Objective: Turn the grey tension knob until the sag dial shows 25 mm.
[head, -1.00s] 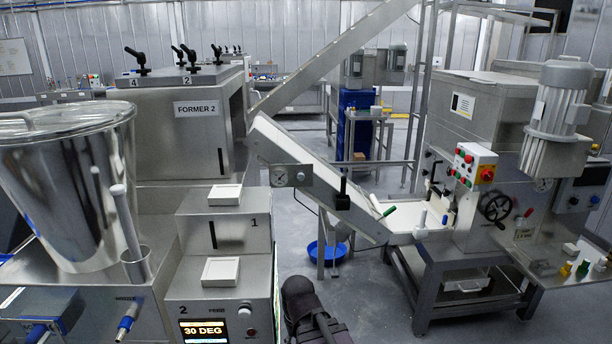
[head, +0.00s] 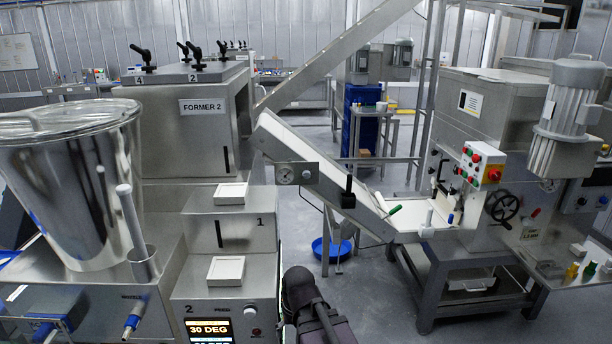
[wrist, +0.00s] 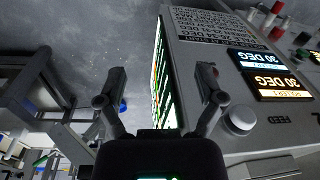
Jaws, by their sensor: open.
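My arm shows at the bottom centre of the head view, well below the dial. My gripper (wrist: 162,78) is open and empty in the wrist view, its fingers apart in front of a lit screen's edge. Neither dial nor tension knob is recognisable there.
The former cabinet's 30 DEG display (head: 209,329) and pale feed knob (head: 250,311) are close left of my arm; the knob also shows right of my gripper in the wrist view (wrist: 240,121). A blue basin (head: 331,248) is on the floor. A machine with a handwheel (head: 502,206) stands right.

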